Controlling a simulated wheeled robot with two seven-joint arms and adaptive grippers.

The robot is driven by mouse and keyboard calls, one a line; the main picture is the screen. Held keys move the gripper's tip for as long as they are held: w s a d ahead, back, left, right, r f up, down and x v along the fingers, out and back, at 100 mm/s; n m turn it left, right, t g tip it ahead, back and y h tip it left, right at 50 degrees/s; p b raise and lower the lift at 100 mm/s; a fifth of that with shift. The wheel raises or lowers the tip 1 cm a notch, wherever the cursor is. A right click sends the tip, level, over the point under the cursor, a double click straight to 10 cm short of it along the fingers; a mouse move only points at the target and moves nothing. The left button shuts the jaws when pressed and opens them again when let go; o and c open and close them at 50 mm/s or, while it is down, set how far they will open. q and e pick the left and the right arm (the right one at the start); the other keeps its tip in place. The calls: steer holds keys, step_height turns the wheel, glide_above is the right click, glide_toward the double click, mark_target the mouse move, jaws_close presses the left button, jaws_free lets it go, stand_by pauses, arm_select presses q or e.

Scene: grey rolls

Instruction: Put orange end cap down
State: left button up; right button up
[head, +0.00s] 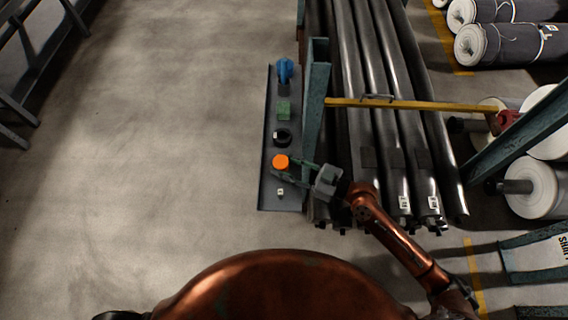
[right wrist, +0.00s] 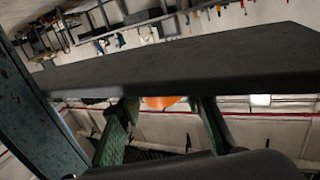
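The orange end cap (head: 280,162) is a round, bright disc over the near part of a narrow dark grey shelf (head: 268,190) in the head view. My right gripper (head: 287,166) reaches it from the right, with its green fingers spread towards the cap. In the right wrist view, part of the orange cap (right wrist: 162,102) shows between the two fingers (right wrist: 165,112), with a gap on each side. A dark board edge hides the rest of the cap and the fingertips. I cannot tell whether the cap rests on the shelf. My left gripper is out of view.
On the shelf stand a black ring (head: 282,137), a green block (head: 283,109) and a blue item (head: 285,70). A small pale tag (head: 280,191) lies near the front. A teal post (head: 315,100) and long dark rolls (head: 375,60) are close on the right. Floor at left is clear.

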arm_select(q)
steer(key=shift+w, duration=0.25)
arm_select(e)
steer(key=o, duration=0.4)
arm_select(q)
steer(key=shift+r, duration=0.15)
arm_select(e)
steer(key=shift+r, duration=0.15)
steer(key=shift+s+d, duration=0.15)
steer(key=shift+d, duration=0.3)
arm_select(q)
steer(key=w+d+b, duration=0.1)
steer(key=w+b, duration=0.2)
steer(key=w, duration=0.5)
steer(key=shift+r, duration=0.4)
arm_select(e)
steer(key=v, duration=1.1)
